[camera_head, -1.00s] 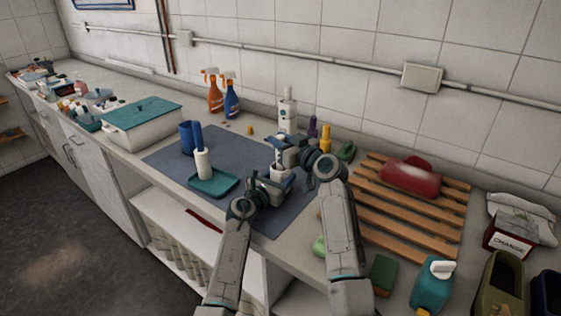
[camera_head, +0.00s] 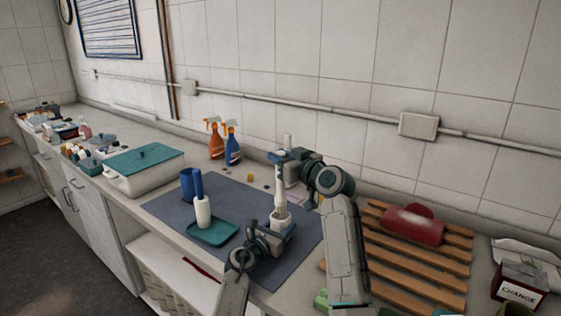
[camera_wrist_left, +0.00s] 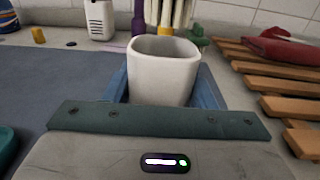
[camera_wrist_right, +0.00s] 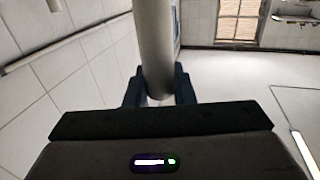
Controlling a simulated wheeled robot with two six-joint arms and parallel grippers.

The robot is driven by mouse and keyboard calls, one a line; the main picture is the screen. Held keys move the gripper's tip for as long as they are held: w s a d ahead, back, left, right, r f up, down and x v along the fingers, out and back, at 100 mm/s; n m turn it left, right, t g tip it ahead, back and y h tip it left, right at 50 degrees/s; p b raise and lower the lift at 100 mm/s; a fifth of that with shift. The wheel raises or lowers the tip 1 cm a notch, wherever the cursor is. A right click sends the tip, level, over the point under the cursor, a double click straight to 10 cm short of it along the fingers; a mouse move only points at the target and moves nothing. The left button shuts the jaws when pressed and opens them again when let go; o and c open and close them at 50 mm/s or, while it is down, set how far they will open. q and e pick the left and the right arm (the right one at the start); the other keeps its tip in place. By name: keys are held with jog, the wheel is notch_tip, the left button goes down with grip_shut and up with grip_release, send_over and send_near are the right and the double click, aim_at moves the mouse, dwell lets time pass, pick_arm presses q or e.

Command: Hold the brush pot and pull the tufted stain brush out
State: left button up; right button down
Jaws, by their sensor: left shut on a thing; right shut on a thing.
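The white brush pot (camera_head: 281,220) stands upright on the dark mat; it fills the middle of the left wrist view (camera_wrist_left: 163,72). My left gripper (camera_head: 276,231) is shut on the pot, its blue fingers on both sides. The brush (camera_head: 282,190) is upright directly above the pot, its pale tufts (camera_wrist_left: 168,14) showing above the pot's rim in the left wrist view. My right gripper (camera_head: 285,158) is shut on the brush's handle, a grey cylinder in the right wrist view (camera_wrist_right: 154,45).
A teal tray (camera_head: 213,232) with a white and blue bottle-like item and a blue cup (camera_head: 187,183) are left of the pot. A wooden rack (camera_head: 420,262) with a red item (camera_head: 413,225) lies at right.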

pick_arm(q)
jog(key=o, duration=1.2)
jog(key=shift+c, duration=0.2)
jog(key=shift+s+a, duration=0.1)
